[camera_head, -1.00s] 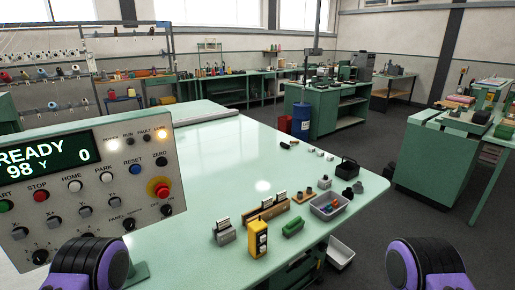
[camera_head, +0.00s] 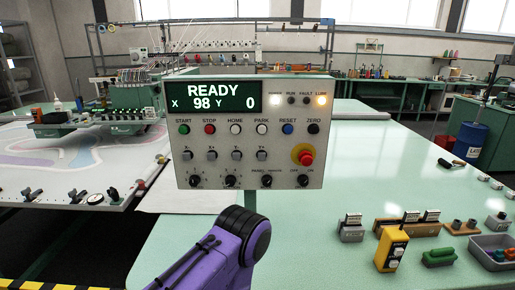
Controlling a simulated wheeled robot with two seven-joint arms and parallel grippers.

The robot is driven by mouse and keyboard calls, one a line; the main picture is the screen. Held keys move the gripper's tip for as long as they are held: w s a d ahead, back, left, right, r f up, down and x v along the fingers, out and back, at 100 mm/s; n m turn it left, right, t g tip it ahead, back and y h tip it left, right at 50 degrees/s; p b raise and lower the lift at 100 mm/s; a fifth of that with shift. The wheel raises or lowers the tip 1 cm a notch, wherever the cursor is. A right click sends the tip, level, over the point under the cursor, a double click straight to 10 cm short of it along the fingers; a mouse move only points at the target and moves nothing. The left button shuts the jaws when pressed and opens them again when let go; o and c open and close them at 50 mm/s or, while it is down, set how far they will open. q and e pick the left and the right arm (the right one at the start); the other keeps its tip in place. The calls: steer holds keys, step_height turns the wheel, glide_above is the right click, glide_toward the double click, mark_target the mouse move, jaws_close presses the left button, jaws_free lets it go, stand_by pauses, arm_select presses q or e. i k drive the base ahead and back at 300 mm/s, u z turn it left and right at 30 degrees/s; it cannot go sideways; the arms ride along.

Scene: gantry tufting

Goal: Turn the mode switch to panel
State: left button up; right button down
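The control panel (camera_head: 249,133) stands upright in the middle of the head view, facing me. Its screen (camera_head: 213,96) reads READY, X 98, Y 0. Along its bottom row are several black rotary knobs. The mode switch (camera_head: 267,181) looks to be the knob under the small label that starts with PANEL; which way its pointer is turned is too small to tell. One purple and black link of my arm shows below the panel, apart from it in the picture. No fingertips of either gripper are in view.
A red emergency button (camera_head: 305,157) sits on a yellow ring above the right-hand knob (camera_head: 304,181). A yellow handheld box (camera_head: 391,249), a grey bin (camera_head: 484,250) and small blocks stand on the green table (camera_head: 330,240). The tufting machine (camera_head: 125,105) is at left.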

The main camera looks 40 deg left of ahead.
mark_target(266, 179)
steer(key=u, duration=1)
steer(key=k, duration=0.45)
steer(key=z, duration=0.6)
steer(key=i, duration=0.2)
steer(key=u, duration=0.25)
